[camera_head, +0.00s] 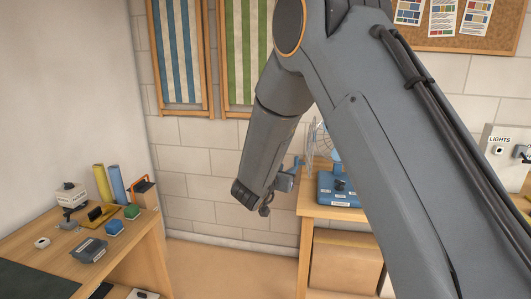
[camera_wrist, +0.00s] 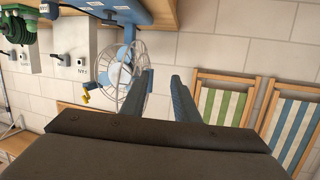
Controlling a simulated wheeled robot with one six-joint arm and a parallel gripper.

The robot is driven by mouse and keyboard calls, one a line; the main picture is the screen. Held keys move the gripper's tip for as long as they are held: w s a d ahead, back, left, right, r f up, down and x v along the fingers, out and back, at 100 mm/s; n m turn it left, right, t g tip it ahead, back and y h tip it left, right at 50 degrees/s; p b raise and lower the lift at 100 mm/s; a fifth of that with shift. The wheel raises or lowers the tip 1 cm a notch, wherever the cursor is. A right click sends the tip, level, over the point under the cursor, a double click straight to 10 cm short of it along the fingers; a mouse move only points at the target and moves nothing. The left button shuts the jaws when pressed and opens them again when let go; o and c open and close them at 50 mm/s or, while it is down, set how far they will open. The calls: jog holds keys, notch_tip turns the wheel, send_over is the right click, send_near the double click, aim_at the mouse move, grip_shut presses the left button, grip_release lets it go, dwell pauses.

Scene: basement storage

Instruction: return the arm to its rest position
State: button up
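My grey arm (camera_head: 360,140) rises at the right of the head view and bends over at the top. Its forearm hangs down at the centre, with my gripper (camera_head: 265,210) at the lower end, small and partly hidden by the wrist. In the wrist view my gripper (camera_wrist: 164,76) shows two dark fingers standing apart, with bare wall visible between them. It is open and holds nothing. No object touches the fingers in that view.
A blue device (camera_head: 338,190) and a wire-guarded fan (camera_wrist: 122,62) stand on a wooden bench (camera_head: 312,210) behind my arm. At left is a table (camera_head: 148,240) with tools and small boxes. Striped deckchairs (camera_head: 180,50) hang on the wall. The floor between (camera_head: 225,270) is clear.

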jog(key=s+d+f+n+g+y, duration=0.2)
jog(key=s+d+g, duration=0.1)
jog(key=s, duration=1)
jog(key=s+d+f+n+g+y, duration=0.2)
jog(key=s+g, duration=0.4)
jog(key=s, duration=0.8)
jog(key=s+d+f+n+g+y, duration=0.1)
jog(key=s+d, duration=0.5)
jog(key=s, duration=0.7)
notch_tip(320, 180, down, 3)
jog(key=g+y, duration=0.1)
jog(key=g, duration=0.2)
jog(key=shift+s+r+n+g+y, duration=0.15)
jog(key=shift+n+g+y, duration=0.15)
jog(key=shift+n+y, duration=0.1)
